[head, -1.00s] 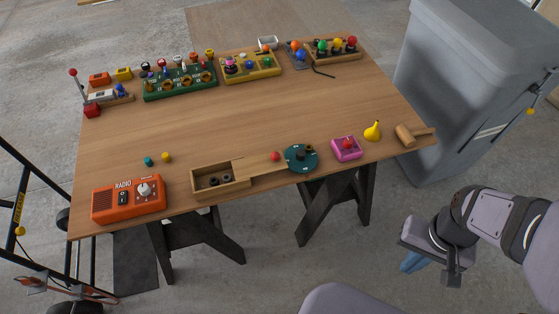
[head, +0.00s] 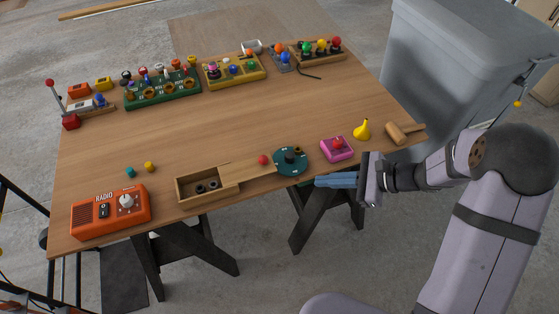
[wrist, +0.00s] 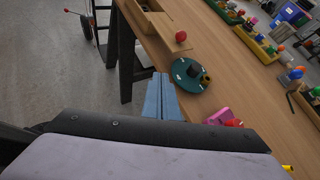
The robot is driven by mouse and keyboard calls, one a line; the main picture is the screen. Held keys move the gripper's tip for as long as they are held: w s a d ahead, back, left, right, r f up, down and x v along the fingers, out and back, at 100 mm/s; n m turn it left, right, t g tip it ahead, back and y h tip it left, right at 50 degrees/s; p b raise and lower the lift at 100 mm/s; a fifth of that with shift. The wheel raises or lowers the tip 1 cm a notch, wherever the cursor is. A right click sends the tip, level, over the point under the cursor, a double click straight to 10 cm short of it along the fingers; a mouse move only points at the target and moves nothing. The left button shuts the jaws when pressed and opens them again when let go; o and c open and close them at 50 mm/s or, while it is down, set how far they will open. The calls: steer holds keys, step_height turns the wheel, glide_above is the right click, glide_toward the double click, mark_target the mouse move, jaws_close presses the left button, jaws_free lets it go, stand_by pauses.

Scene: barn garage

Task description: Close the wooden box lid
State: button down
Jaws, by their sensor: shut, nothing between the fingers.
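The wooden box (head: 207,197) sits near the front edge of the table, its left part open with dark round things inside. Its sliding lid (head: 248,172) with a red knob (head: 262,160) sticks out to the right. In the wrist view the lid (wrist: 164,27) and red knob (wrist: 181,37) show at the top, with part of the box (wrist: 138,10). My gripper (head: 318,181) is shut and empty, its blue fingers pointing left, just off the front edge, right of the lid. The fingers (wrist: 160,80) also show in the wrist view, near the green disc.
A green disc (head: 291,161) lies right of the lid, close to my fingers. A pink box (head: 337,149), a yellow pear (head: 362,129) and a mallet (head: 397,134) stand farther right. An orange radio (head: 111,211) stands left. The table's middle is clear.

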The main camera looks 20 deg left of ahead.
steer(key=r+m, duration=0.1)
steer(key=w+a+r+m+y, duration=0.1)
steer(key=a+r+m+y, duration=0.1)
steer(key=shift+w+r+t, duration=0.35)
steer(key=shift+r+t, duration=0.05)
steer(key=p, duration=0.4)
glide_toward(267, 160)
steer(key=x, duration=0.4)
steer(key=shift+a+f, duration=0.1)
steer(key=shift+a, duration=0.1)
steer(key=shift+x, duration=1)
steer(key=shift+f, duration=0.1)
